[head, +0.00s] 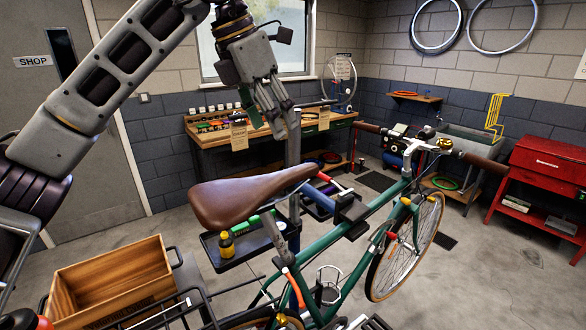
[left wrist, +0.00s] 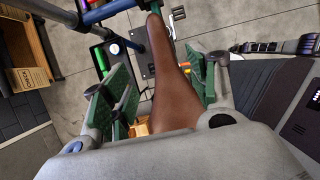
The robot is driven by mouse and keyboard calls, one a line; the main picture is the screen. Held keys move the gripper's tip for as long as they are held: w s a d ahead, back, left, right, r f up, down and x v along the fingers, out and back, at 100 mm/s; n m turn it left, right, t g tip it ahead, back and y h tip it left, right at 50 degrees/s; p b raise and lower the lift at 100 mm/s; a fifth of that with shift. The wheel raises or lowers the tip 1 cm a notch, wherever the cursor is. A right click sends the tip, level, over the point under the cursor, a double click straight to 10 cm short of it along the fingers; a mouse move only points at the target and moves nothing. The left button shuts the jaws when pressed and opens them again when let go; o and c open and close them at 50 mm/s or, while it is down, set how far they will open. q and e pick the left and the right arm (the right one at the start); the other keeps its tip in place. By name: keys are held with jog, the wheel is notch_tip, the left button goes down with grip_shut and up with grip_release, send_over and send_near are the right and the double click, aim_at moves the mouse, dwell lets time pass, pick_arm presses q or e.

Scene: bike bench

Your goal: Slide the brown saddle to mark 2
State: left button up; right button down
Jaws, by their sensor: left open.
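The brown saddle (head: 245,197) sits on the green bike (head: 385,213), its nose pointing right. A grey post (head: 274,235) shows below it. I cannot make out any numbered mark. My left gripper (head: 283,122) hangs above the saddle, apart from it in the head view. In the left wrist view the saddle (left wrist: 172,85) lies lengthwise between the open, green-padded fingers of the left gripper (left wrist: 168,88). I cannot tell whether either finger touches it.
A stand clamp (head: 350,211) grips the bike's top tube. A dark tool tray (head: 232,252) with a yellow bottle (head: 226,244) is under the saddle. A wooden crate (head: 112,280) stands at the lower left. A workbench (head: 210,140) and a red cabinet (head: 540,180) line the walls.

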aim_at(293, 168)
pick_arm(q)
jog(key=x, duration=1.1)
jog(key=shift+f+p, duration=0.15)
jog(key=shift+p, duration=0.25)
jog(key=shift+x, duration=0.8)
pick_arm(e)
jog(key=shift+a+r, duration=0.5)
jog(key=shift+a, duration=0.2)
pick_arm(q)
jog(key=shift+s, duration=0.1)
jog(key=shift+c, duration=0.3)
grip_shut()
pick_arm(e)
jog(key=shift+w, duration=0.2)
pick_arm(q)
jog(key=shift+f, duration=0.15)
pick_arm(e)
jog(key=shift+d, duration=0.1)
